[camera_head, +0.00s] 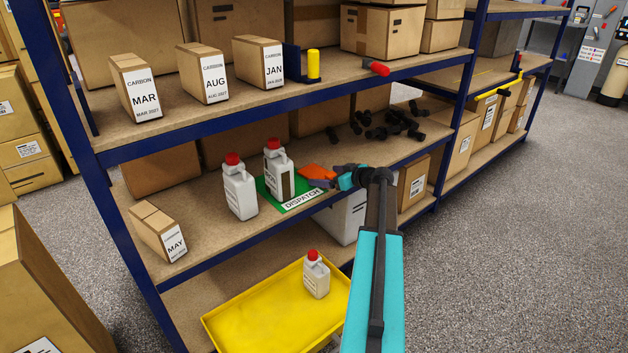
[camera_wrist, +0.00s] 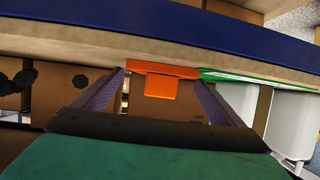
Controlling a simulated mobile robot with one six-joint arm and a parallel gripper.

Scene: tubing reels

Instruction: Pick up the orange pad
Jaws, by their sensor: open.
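The orange pad (camera_head: 317,171) lies on the middle shelf, at the right of a green mat (camera_head: 267,190) labelled DISPATCH. In the wrist view the orange pad (camera_wrist: 163,72) shows as a flat strip with a smaller block on it, and that view looks upside down. My gripper (camera_head: 326,182) is at the shelf's front edge, beside the pad. In the wrist view my gripper (camera_wrist: 165,100) is open, with one dark finger on each side of the pad's block. Nothing is gripped. I cannot tell whether the fingertips reach past the pad or touch it.
Two white bottles with red caps, one on the mat (camera_head: 279,172) and one left of it (camera_head: 240,190), stand nearby. Several black pieces (camera_head: 385,125) lie behind to the right. The blue shelf beam (camera_head: 230,256) runs along the front. A yellow tray (camera_head: 245,318) with a bottle is below.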

